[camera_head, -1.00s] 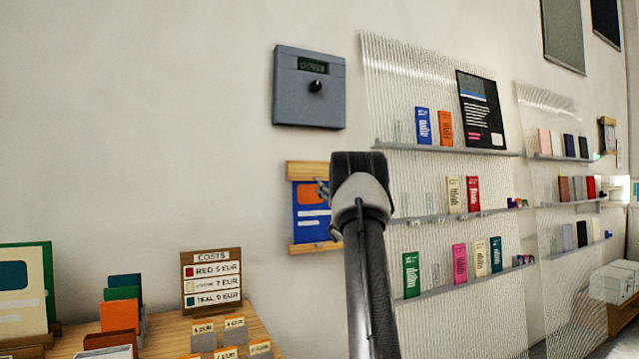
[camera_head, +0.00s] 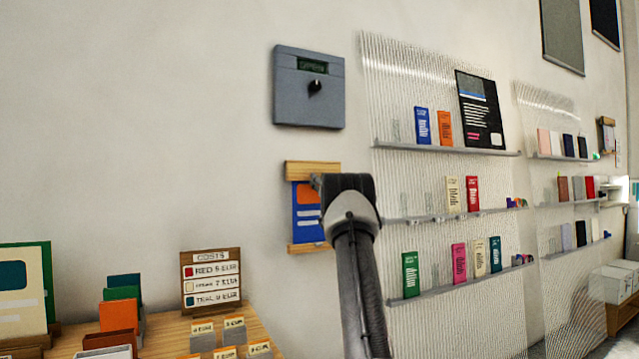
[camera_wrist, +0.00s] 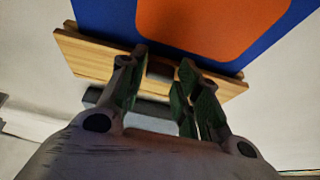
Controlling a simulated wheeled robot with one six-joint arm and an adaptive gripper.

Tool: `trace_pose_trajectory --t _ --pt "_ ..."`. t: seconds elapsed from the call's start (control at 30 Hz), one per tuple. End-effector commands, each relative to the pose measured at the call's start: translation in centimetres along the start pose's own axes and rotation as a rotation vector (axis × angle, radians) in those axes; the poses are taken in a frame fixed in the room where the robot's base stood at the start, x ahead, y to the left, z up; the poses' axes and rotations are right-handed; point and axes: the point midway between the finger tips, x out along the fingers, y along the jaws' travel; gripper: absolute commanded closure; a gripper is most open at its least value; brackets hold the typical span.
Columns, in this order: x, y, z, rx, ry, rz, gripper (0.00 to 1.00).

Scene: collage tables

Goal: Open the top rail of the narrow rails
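The narrow rails are two short wooden bars on the wall. The top rail (camera_head: 312,168) and bottom rail (camera_head: 308,248) have a blue poster (camera_head: 303,227) with an orange patch between them. My gripper (camera_head: 317,182) is at the right part of the top rail, its tips small and partly hidden by my arm. In the wrist view, the top rail (camera_wrist: 95,62) crosses behind the fingers, with the poster (camera_wrist: 115,22) above it. My gripper (camera_wrist: 163,62) is open there, its fingers apart on either side of a small brown tab (camera_wrist: 160,70). Contact cannot be told.
A grey box with a dial (camera_head: 309,88) hangs just above the rails. Clear ribbed panels with shelves (camera_head: 450,150) of booklets are to the right. A wooden table (camera_head: 255,330) with a price sign (camera_head: 211,280) and cards stands lower left. The wall at left is bare.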

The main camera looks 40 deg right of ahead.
Motion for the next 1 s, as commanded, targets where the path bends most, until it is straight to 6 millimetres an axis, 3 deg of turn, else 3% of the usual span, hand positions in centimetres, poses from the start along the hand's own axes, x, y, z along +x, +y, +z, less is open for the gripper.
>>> trace_pose_trajectory --t 0.03,0.13,0.57,1.0 --pt "0.0 0.0 0.0 0.0 0.0 0.0 0.83" --pt "0.0 0.0 0.0 0.0 0.0 0.0 1.0" --pt "-0.3 0.1 -0.5 -0.001 -0.059 0.001 1.0" --pt "-2.0 0.4 -3.2 -0.005 -0.379 0.005 1.0"
